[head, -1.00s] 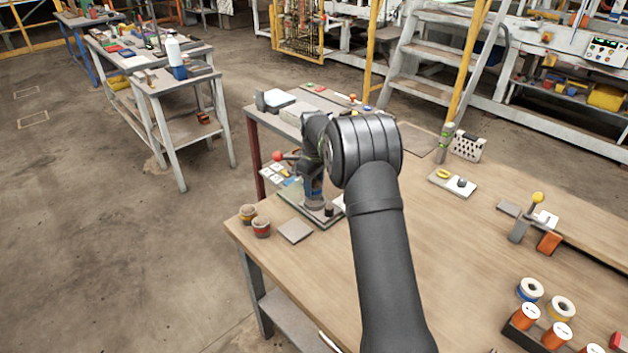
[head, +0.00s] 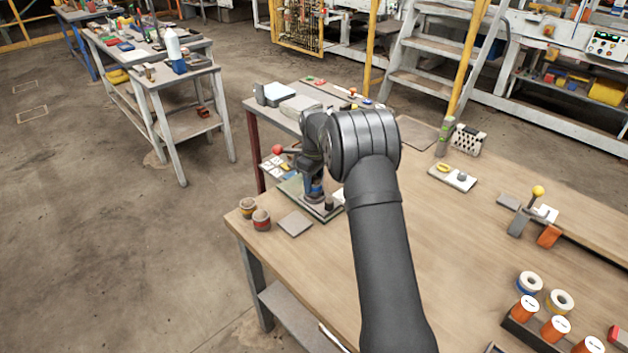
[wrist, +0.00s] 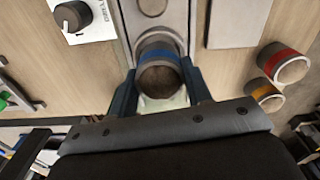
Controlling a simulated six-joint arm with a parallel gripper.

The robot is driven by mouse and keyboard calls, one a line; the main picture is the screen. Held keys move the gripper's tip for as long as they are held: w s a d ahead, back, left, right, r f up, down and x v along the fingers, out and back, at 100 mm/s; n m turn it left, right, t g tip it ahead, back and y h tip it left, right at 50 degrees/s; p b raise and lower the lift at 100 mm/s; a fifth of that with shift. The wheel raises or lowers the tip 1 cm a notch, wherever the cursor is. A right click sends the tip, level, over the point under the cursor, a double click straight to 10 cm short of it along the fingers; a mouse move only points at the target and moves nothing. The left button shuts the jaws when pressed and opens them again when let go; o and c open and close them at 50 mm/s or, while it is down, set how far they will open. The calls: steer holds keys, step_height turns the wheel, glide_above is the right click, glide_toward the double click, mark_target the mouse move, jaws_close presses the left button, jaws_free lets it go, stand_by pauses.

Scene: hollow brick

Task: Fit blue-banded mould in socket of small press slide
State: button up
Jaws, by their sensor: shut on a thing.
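My gripper (wrist: 160,92) is shut on the blue-banded mould (wrist: 159,76), a dark round cup with a blue band, its open mouth toward the wrist camera. The mould is at the grey metal press slide (wrist: 178,13), its far end against or just over it. I cannot tell whether it sits down in the socket, which the mould hides. In the head view my gripper (head: 314,187) is low over the small press base (head: 323,213), partly hidden by my arm. A red ball (head: 277,150) of the press lever shows to its left.
A red-banded mould (head: 261,220) and a yellow-banded mould (head: 247,208) stand near the table's left corner. A grey plate (head: 294,223) lies beside them. A white panel with a dark knob (wrist: 72,16) is near the slide.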

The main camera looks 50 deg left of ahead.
steer(key=shift+f, duration=0.6)
stand_by(0.3)
steer(key=o, duration=1.4)
steer(key=shift+c, duration=0.2)
steer(key=shift+f, duration=0.1)
step_height(320, 180, up, 18)
steer(key=shift+f, duration=0.2)
steer(key=shift+f, duration=0.15)
step_height(320, 180, down, 17)
steer(key=shift+f, duration=0.15)
